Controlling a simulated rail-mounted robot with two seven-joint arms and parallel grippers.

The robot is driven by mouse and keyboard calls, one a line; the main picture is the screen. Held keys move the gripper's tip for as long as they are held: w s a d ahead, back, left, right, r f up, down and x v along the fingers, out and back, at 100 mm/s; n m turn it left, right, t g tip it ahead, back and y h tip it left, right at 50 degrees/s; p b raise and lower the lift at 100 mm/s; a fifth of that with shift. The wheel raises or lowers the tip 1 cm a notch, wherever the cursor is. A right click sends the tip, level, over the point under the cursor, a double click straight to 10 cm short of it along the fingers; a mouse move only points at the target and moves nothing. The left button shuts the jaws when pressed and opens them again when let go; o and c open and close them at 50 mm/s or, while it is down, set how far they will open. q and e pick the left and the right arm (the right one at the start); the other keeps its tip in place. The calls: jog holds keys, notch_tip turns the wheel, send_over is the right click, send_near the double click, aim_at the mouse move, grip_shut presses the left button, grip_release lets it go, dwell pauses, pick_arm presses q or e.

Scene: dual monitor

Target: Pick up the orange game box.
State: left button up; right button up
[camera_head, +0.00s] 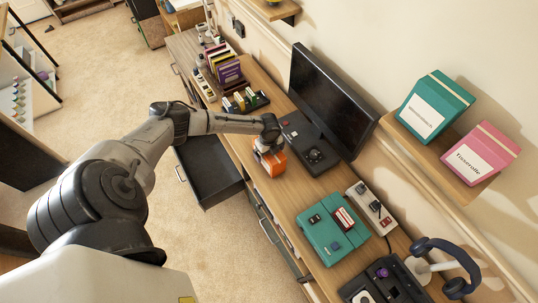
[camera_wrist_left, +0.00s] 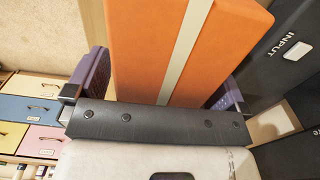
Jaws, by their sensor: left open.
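The orange game box (camera_head: 270,161) stands on the wooden desk in front of the monitor, and a white stripe runs down it. In the left wrist view the orange box (camera_wrist_left: 135,50) fills the upper middle. My left gripper (camera_head: 266,146) is at the box, partly covering it in the head view. In the left wrist view its purple finger pads (camera_wrist_left: 160,85) are on either side of the box, jaws open. Whether the pads touch the box cannot be told. My right gripper is not in view.
A dark monitor (camera_head: 325,95) and black console (camera_head: 310,150) stand right beside the box. A teal console (camera_head: 332,227) and headphones (camera_head: 447,262) are nearer on the desk (camera_head: 283,208). An open dark drawer (camera_head: 208,168) juts out at the desk's left.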

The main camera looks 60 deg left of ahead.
pick_arm(q)
jog(key=shift+c, duration=0.2)
jog(key=c, duration=1)
jog(key=shift+r, duration=0.1)
jog(key=shift+c, duration=0.2)
